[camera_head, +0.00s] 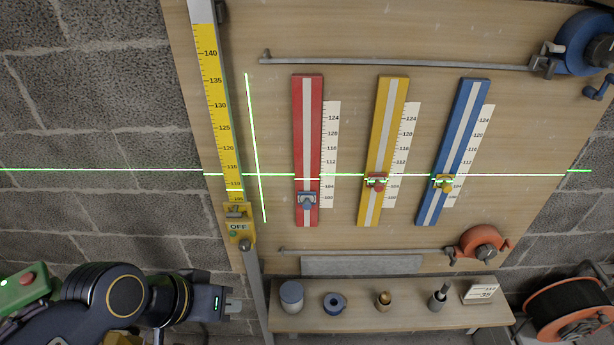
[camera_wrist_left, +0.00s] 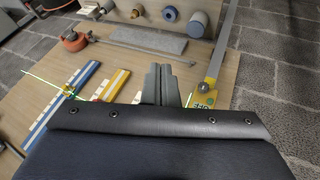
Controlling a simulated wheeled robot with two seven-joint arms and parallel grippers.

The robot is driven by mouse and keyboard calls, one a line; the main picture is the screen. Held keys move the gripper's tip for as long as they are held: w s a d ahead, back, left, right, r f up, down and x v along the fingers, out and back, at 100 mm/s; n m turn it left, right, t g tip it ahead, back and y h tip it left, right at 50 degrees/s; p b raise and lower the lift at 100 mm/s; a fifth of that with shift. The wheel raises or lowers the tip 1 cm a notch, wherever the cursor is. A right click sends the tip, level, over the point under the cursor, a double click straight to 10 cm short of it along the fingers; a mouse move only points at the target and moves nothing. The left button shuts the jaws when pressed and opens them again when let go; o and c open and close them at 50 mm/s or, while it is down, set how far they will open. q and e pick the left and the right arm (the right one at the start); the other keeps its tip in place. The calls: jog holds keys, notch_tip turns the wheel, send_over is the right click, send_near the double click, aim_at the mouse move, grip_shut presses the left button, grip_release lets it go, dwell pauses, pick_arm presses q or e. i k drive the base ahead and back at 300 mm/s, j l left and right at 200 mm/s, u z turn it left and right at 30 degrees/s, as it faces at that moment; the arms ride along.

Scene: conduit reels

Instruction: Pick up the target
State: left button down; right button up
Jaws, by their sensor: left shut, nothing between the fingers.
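No thing is marked as the target. A wooden shelf (camera_head: 350,318) below the board carries a grey-blue lidded jar (camera_head: 291,296), a blue ring-shaped piece (camera_head: 335,302), a small brass-coloured piece (camera_head: 383,300), a grey cup with a dark piece in it (camera_head: 437,299) and a white card (camera_head: 481,292). My left gripper (camera_head: 233,304) is shut and empty, left of the jar and apart from it. In the left wrist view its closed fingers (camera_wrist_left: 161,85) show, with the jar (camera_wrist_left: 199,24) and blue piece (camera_wrist_left: 171,14) beyond them. My right gripper is not in view.
Red (camera_head: 308,130), yellow (camera_head: 384,130) and blue (camera_head: 456,140) strips with sliders are on the board. A yellow scale post (camera_head: 217,110) runs along its left side. Orange (camera_head: 482,244) and blue (camera_head: 585,42) reels sit at the right, a cable reel (camera_head: 570,308) lower right.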

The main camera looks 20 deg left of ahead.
aim_at(306, 200)
jog(key=i+l+u, duration=0.1)
jog(key=i+l, duration=0.25)
jog(key=i+l+u, duration=0.15)
jog(key=i+l, duration=0.15)
jog(key=l, duration=0.25)
jog(key=i+l+u, duration=0.1)
jog(key=i+l, duration=0.2)
jog(key=l, duration=0.2)
jog(key=u, duration=1.25)
